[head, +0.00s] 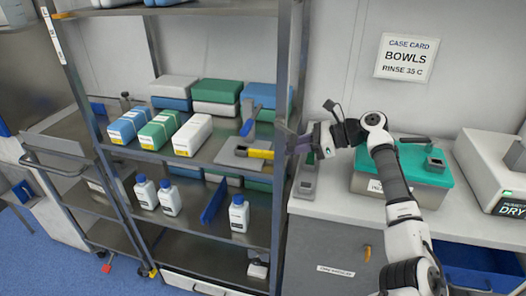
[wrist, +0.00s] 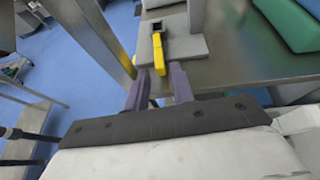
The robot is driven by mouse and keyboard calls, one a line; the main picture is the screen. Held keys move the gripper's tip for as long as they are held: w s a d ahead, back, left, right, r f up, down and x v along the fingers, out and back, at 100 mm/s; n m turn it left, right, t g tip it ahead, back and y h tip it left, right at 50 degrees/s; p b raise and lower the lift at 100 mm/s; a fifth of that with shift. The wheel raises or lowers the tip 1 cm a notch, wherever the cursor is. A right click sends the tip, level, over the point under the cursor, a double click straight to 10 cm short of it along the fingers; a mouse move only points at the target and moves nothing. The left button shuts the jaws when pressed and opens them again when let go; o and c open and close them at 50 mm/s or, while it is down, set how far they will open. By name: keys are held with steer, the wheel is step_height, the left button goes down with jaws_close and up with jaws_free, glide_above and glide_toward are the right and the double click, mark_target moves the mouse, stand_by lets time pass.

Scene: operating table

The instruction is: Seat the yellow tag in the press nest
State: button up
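The yellow tag (head: 261,154) lies at the right end of a grey plate (head: 232,158) on the middle shelf. In the wrist view the tag (wrist: 159,55) points toward me from a small grey block with a dark square opening (wrist: 157,27). My gripper (head: 293,145) is beside the tag, at the shelf's right post. In the wrist view its two purple fingers (wrist: 160,72) are apart, one each side of the tag's near end, with gaps visible. I cannot tell for certain which fixture is the press nest.
The shelf post (head: 283,110) stands close to my gripper. Boxes (head: 192,134) and bottles (head: 239,213) fill nearby shelves. On the counter are a grey fixture (head: 307,177), a teal-lidded box (head: 400,168) and a white dryer unit (head: 490,165). A blue drawer (head: 480,268) is open.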

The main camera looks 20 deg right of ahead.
mark_target(271, 152)
steer(key=p+x, duration=0.2)
steer(key=x, duration=0.3)
steer(key=shift+a, duration=0.25)
steer(key=shift+w+a+f, duration=0.3)
steer(key=shift+a+f, duration=0.1)
steer(key=shift+a, duration=0.05)
jaws_close()
